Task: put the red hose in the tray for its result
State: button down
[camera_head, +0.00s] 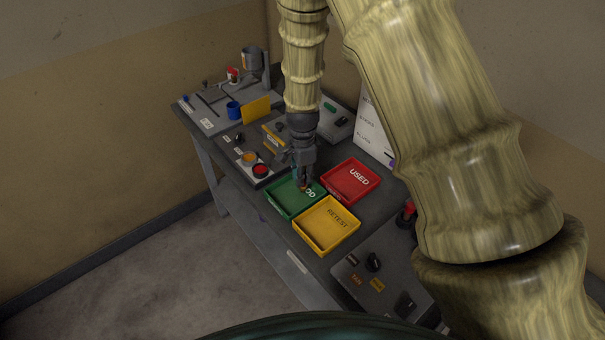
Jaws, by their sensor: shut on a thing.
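My gripper (303,184) points down over the green tray (283,207), whose label is partly hidden and ends in "OD". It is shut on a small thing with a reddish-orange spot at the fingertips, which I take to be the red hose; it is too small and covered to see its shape. I cannot tell whether it touches the tray floor. The red tray (366,188) marked "USED" is behind and to the right. The yellow tray (341,239) marked "RETEST" is in front. Both look empty.
The trays stand on a grey bench (275,221). A panel with a black knob (373,262) is at the front right. A white board (373,128) stands behind.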

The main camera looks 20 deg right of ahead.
jog(key=shift+f, duration=0.1)
jog(key=c, duration=1.3)
grip_release()
jog(key=shift+c, duration=0.2)
jog(key=shift+r+b, duration=2.05)
jog(key=shift+r, duration=4.05)
